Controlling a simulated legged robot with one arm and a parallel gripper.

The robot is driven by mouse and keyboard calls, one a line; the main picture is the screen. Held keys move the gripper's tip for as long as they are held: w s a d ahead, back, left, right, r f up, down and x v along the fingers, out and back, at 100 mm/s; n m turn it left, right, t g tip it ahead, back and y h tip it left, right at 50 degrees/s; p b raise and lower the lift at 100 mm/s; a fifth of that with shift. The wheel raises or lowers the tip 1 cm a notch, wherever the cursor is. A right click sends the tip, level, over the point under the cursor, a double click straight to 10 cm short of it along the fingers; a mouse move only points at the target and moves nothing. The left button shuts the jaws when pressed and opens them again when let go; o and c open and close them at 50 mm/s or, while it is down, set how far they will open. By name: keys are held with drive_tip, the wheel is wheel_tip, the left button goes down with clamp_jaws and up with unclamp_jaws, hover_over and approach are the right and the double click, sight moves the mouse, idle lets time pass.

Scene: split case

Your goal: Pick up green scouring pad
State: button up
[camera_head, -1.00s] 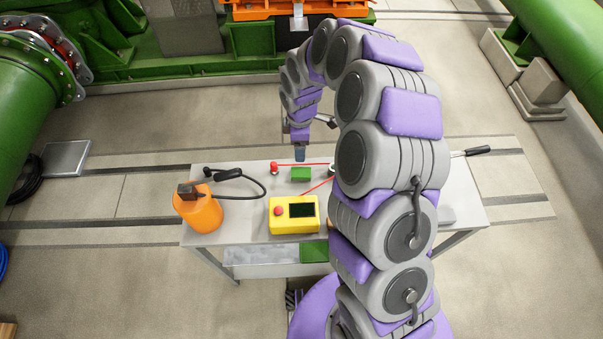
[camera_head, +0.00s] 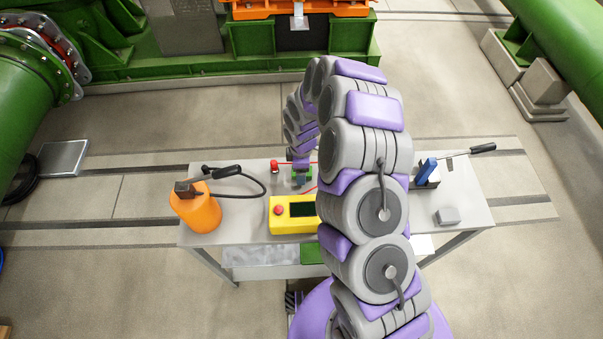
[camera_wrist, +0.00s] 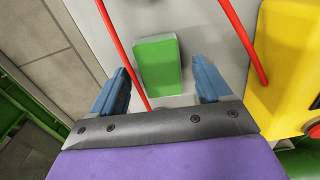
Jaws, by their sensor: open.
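The green scouring pad (camera_wrist: 158,64) is a small green block lying on the light grey table top. In the wrist view it lies just ahead of my gripper (camera_wrist: 165,88), between the lines of the two blue fingers. The fingers are apart with nothing between them that I can see touching. In the head view my gripper (camera_head: 301,178) is over the pad (camera_head: 296,173), which it partly hides. I cannot tell the exact height of the fingertips above the pad.
Red cables (camera_wrist: 113,40) run beside the pad. A yellow box (camera_head: 286,222) with a red button stands close by. An orange container (camera_head: 197,212) and a black hose (camera_head: 258,182) are at left. A blue-handled tool (camera_head: 427,170) and a grey block (camera_head: 447,216) are at right.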

drive_tip(key=shift+f, duration=0.35)
drive_tip(key=shift+r, duration=0.1)
drive_tip(key=c, duration=1.1)
drive_tip(key=shift+r, duration=0.1)
wheel_tip(320, 180, up, 10)
drive_tip(key=shift+f+p, duration=0.1)
drive_tip(key=shift+p, duration=0.8)
drive_tip(key=o, duration=0.4)
drive_tip(key=c, duration=0.3)
drive_tip(key=shift+d, duration=0.1)
drive_tip(key=shift+c, duration=0.2)
